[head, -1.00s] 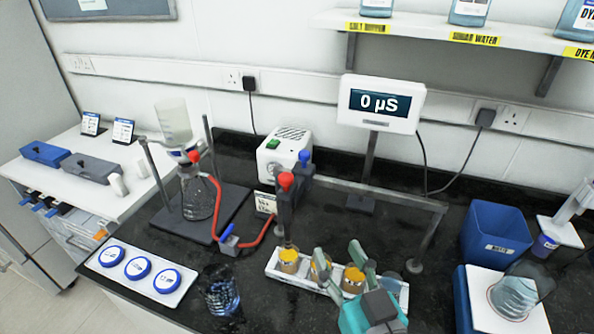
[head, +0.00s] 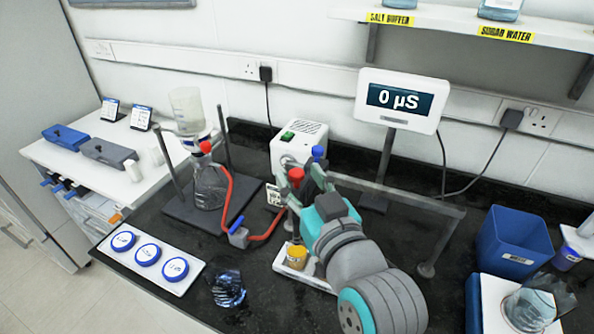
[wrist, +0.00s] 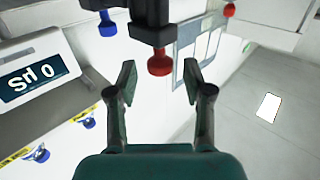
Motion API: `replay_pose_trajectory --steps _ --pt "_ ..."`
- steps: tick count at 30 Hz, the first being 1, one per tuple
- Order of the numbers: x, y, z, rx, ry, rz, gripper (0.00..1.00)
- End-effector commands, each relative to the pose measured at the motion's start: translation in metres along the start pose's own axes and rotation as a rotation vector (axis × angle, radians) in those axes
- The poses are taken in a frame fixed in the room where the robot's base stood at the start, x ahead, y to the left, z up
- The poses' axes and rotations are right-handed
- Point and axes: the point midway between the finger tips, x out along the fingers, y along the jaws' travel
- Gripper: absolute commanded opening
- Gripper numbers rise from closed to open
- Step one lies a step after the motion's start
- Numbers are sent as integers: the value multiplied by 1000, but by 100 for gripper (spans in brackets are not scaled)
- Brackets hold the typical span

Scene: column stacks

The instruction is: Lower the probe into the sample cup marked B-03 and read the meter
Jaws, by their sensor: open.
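The probe carriage carries a red knob (head: 296,175) and a blue knob (head: 318,152) at the clear rail's left end. My gripper (head: 309,190) is open beside the red knob. In the wrist view, the red knob (wrist: 160,63) shows between and just beyond my open fingertips (wrist: 159,82), with no clear contact. A yellow-filled cup (head: 296,257) sits in the white tray (head: 283,268) below. My arm hides the rest of the tray, and I cannot read a B-03 mark. The meter (head: 403,98) reads 0 µS.
A flask stand (head: 187,208) with red tubing is left of the carriage. Blue-lidded dishes (head: 148,254) and a dark blue glass object (head: 228,288) lie at the front left. A blue bin (head: 513,245) stands right. The clear rail (head: 440,211) runs behind my arm.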

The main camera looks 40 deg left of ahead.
Motion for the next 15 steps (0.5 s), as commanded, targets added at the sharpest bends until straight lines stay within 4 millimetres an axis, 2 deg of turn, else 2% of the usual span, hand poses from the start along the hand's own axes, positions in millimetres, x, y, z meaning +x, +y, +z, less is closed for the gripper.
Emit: replay_pose_trajectory --steps 6,15 --pt "20 0 0 0 1 -1 51" --pt "24 0 0 0 1 0 51"
